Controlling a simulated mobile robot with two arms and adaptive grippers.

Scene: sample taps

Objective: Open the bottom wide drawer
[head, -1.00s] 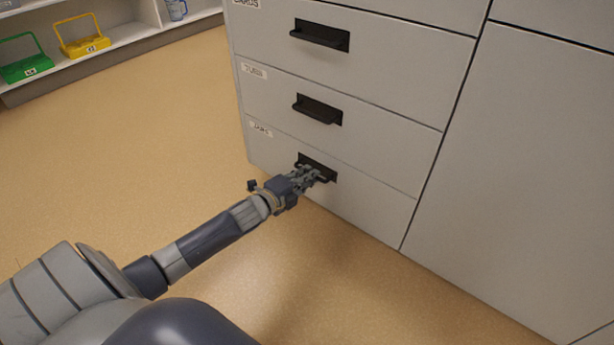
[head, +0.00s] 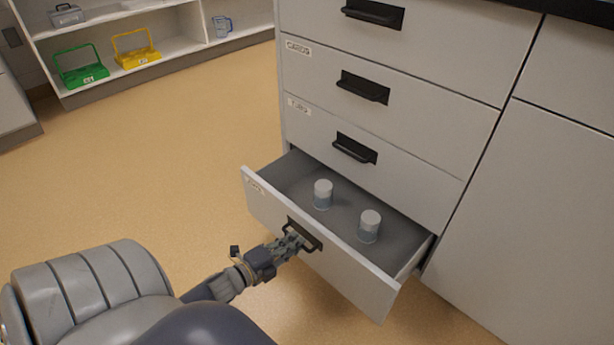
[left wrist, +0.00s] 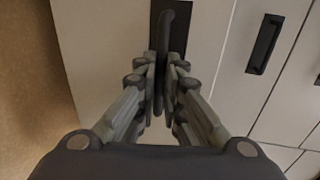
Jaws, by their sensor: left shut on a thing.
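The bottom wide drawer (head: 345,268) stands well out from the cabinet in the head view, its inside showing. Two jars with pale lids stand upright in it, one further left (head: 323,194) and one further right (head: 369,226). My left gripper (head: 297,240) is at the drawer's black handle (head: 306,234), shut on it. In the left wrist view the fingers (left wrist: 163,85) close around the dark handle bar (left wrist: 167,40). My right gripper is not in view.
Closed drawers with black handles (head: 362,88) rise above the open one. A plain cabinet front (head: 530,220) is at the right. A shelf (head: 130,70) with a green carrier (head: 82,74) and a yellow carrier (head: 136,57) stands far left. The floor between is clear.

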